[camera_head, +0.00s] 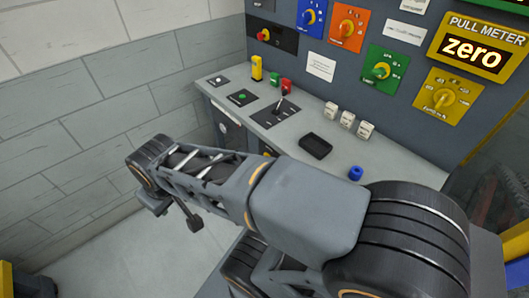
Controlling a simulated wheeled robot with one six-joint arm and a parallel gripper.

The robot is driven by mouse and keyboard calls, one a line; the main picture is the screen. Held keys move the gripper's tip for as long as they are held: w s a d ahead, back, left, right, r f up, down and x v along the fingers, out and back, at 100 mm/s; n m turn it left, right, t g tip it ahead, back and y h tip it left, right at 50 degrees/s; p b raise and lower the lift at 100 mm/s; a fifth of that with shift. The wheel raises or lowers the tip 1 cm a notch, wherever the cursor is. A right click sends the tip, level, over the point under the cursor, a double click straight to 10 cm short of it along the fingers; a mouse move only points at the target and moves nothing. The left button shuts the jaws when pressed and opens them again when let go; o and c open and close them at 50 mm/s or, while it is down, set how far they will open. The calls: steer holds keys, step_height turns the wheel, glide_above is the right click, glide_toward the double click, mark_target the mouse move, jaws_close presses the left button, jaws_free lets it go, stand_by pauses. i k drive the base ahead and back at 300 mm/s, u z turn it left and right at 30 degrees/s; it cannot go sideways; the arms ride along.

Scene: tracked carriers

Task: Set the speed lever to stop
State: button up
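A small lever with a dark handle (279,105) stands on a black plate (267,115) on the grey console top. It appears to lean up and to the right. The marks on its plate are too small to read, so I cannot tell its setting or confirm it is the speed lever. My arm crosses the front of the console, and its far end hangs at the left. My gripper (176,211) seems to be the dark parts below that end, well left of and nearer than the lever, touching nothing visible. Its opening is unclear.
Several coloured knob panels, such as a green one (381,70), line the back wall. A yellow pull meter (478,50) reads "zero". Three pale blocks (347,119), a black tray (316,146) and a blue cylinder (355,173) lie right of the lever. Red (286,86) and yellow (256,68) pieces stand behind it.

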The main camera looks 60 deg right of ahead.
mark_target(284, 91)
steer(key=z, duration=1.9)
